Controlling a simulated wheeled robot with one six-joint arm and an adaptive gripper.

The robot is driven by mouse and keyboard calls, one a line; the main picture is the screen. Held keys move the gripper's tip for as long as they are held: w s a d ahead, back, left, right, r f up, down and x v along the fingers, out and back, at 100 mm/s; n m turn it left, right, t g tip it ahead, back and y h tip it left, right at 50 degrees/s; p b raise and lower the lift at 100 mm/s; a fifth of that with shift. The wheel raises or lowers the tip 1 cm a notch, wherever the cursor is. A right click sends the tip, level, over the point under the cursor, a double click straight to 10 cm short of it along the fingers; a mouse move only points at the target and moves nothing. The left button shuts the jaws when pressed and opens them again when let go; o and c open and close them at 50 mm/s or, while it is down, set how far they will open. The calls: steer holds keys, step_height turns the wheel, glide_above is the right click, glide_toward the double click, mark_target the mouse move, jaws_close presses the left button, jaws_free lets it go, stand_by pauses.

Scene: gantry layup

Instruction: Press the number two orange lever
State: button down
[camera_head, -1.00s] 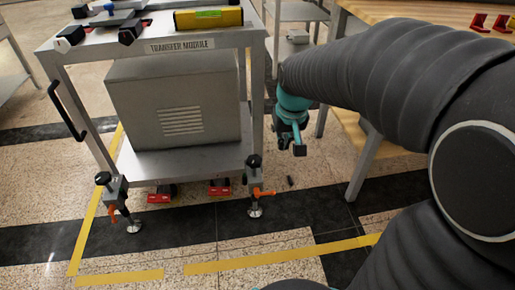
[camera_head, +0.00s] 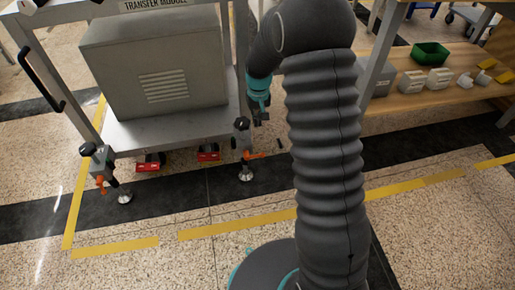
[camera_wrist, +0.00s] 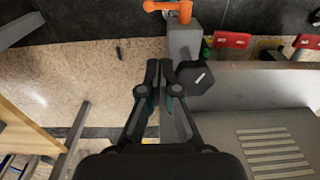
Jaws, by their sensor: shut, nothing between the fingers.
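Two orange levers sit low on the front legs of the transfer cart (camera_head: 165,137): the left orange lever (camera_head: 101,186) and the right orange lever (camera_head: 254,156). Each juts from a grey foot clamp with a black knob on top. I cannot read a lever number. My gripper (camera_head: 264,118) is above and slightly right of the right clamp. In the wrist view my gripper (camera_wrist: 159,64) is shut and empty. The black knob (camera_wrist: 195,77) with a white mark is just right of the fingertips, apparently close; contact is unclear. An orange lever (camera_wrist: 170,8) lies beyond, at the top edge.
Red pedals (camera_head: 208,156) stand under the cart, also seen in the wrist view (camera_wrist: 232,40). A grey box (camera_head: 150,60) fills the cart's shelf. A wooden bench (camera_head: 420,108) with a green bin (camera_head: 430,53) stands right. Yellow tape (camera_head: 115,247) marks the open floor.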

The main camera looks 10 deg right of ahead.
steer(key=b, duration=0.1)
glide_above(261, 154)
steer(key=w+a, duration=0.1)
steer(key=w, duration=0.2)
step_height(261, 154, down, 10)
steer(key=s+f, duration=0.2)
steer(key=f, duration=0.1)
steer(key=shift+f+b, duration=0.15)
steer(key=shift+b, duration=0.15)
steer(key=shift+d+f+b, duration=0.25)
steer(key=shift+f+b, duration=0.15)
steer(key=shift+f, duration=0.1)
stand_by(0.3)
steer(key=shift+d+f+b, duration=0.15)
steer(key=shift+f+b, duration=0.5)
steer(key=shift+f, duration=0.2)
steer(key=shift+d+f+b, duration=0.15)
steer(key=shift+f+b, duration=0.45)
steer(key=shift+f, duration=0.2)
steer(key=shift+a+f+b, duration=0.2)
steer(key=shift+f+b, duration=0.1)
steer(key=shift+f, duration=0.65)
